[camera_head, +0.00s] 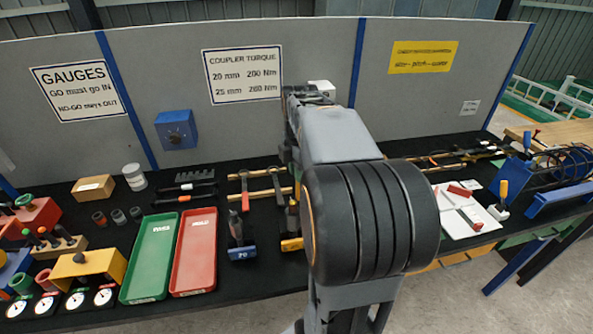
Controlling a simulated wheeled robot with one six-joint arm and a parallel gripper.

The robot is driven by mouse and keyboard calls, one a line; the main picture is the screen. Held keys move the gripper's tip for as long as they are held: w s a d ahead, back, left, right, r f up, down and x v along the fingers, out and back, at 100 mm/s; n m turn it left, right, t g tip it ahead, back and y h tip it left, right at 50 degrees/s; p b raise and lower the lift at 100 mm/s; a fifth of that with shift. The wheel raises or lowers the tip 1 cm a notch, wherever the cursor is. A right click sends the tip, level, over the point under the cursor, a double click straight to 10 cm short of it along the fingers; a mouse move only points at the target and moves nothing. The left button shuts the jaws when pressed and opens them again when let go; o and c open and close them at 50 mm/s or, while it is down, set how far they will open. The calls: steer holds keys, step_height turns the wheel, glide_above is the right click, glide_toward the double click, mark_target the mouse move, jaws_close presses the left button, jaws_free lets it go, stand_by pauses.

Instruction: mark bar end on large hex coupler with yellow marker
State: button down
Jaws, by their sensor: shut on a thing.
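My arm stands in the middle of the view and covers much of the bench behind it. Only part of my gripper (287,155) shows, a dark shape left of my forearm, low over the bars at the back of the bench. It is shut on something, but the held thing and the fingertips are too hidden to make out. Yellowish bars (255,193) lie across supports left of my arm, and more bars (452,158) show to the right. I cannot tell which part is the large hex coupler, and its bar end is not clear. I cannot pick out the yellow marker with certainty.
A green tray (152,255) and a red tray (194,250) lie left of my arm. Small dark cylinders (118,216) and gauges (75,300) are further left. White sheets (468,215) and a blue machine (520,172) are right. A grey panel (250,130) closes the back.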

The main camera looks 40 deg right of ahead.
step_height(320, 180, up, 6)
steer(key=p, duration=0.5)
steer(key=shift+r, duration=0.1)
stand_by(0.4)
steer(key=shift+r, duration=1.4)
steer(key=shift+f, duration=0.15)
steer(key=shift+f+b, duration=2.65)
steer(key=shift+f, duration=0.75)
steer(key=shift+f+b, duration=0.7)
steer(key=shift+f, duration=0.3)
